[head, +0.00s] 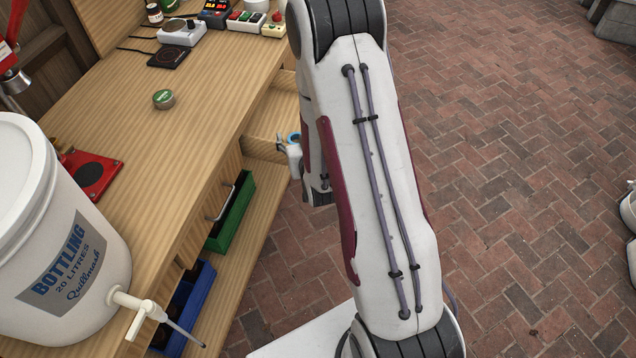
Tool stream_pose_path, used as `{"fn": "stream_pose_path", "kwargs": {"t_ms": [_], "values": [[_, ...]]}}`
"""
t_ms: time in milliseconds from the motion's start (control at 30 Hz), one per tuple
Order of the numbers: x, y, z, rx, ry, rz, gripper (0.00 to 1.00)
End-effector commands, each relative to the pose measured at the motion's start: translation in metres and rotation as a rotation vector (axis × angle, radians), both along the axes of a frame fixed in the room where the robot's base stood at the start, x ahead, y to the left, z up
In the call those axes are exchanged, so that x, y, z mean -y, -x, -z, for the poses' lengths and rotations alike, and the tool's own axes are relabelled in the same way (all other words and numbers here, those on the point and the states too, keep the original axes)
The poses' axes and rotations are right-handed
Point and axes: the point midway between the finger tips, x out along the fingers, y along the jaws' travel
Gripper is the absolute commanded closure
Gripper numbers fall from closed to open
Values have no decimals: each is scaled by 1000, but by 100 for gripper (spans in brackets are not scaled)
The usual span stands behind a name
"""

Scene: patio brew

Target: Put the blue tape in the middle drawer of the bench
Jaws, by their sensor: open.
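A small part of a blue ring, which looks like the blue tape (295,137), shows at the right end of a pulled-out wooden drawer (266,122) under the bench top. My arm hides the rest of the ring and part of the drawer. My gripper (284,147) is right beside the blue ring, at the drawer's outer end. Only one side of it shows clearly; it is open. I cannot tell whether the ring rests in the drawer or whether the gripper touches it. I cannot tell which drawer of the bench this is.
The bench top (120,85) holds a small green roll or tin (164,98), a white bottling bucket (60,240) with a tap, a red stand base (90,172) and devices at the back. Green (232,212) and blue (190,305) bins sit below. Brick floor lies right.

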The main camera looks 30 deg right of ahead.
Motion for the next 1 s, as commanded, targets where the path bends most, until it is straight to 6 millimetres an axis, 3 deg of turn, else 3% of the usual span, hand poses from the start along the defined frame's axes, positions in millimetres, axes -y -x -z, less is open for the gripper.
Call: {"fn": "stream_pose_path", "kwargs": {"t_ms": [467, 1000], "values": [[-27, 4, -69, -111, -34, -50, 45], [-61, 47, -140, -249, -61, -107, 45]]}}
